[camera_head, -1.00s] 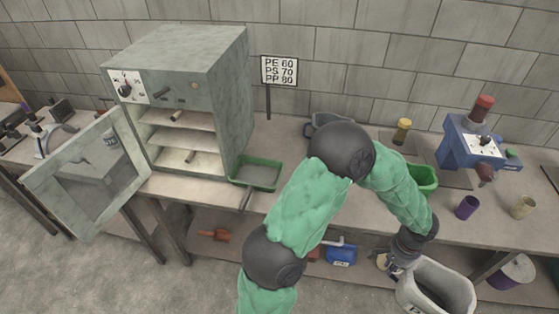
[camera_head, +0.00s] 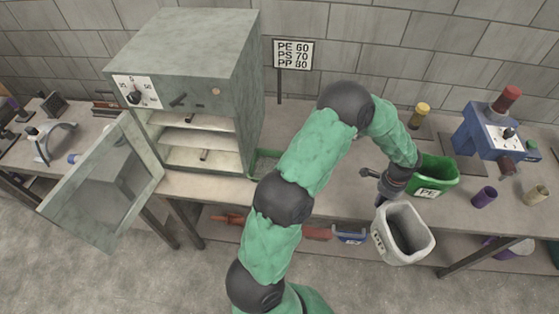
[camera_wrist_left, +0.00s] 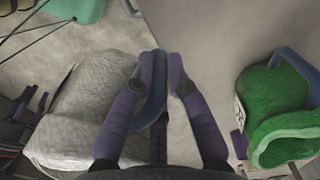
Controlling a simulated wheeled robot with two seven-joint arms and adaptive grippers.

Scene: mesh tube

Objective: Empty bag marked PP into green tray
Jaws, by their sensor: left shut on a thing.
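The pale grey bag (camera_head: 419,252) hangs upright at the table's front edge with its open mouth up. Its label is turned left and hard to read. My left gripper (camera_head: 383,199) is at its rim; in the left wrist view the fingers (camera_wrist_left: 163,75) are closed around its blue-grey handle (camera_wrist_left: 154,108), with the bag (camera_wrist_left: 80,115) to the left. The green tray (camera_head: 266,163) lies on the table beside the oven, partly hidden by my left arm. My right gripper is not in view.
A green bag marked PE (camera_head: 436,176) stands on the table right beside the left gripper. An oven (camera_head: 200,85) with its door (camera_head: 105,190) open stands left. A blue machine (camera_head: 484,130) and purple cup (camera_head: 484,197) are right. A sign (camera_head: 293,54) lists PE 60, PS 70, PP 80.

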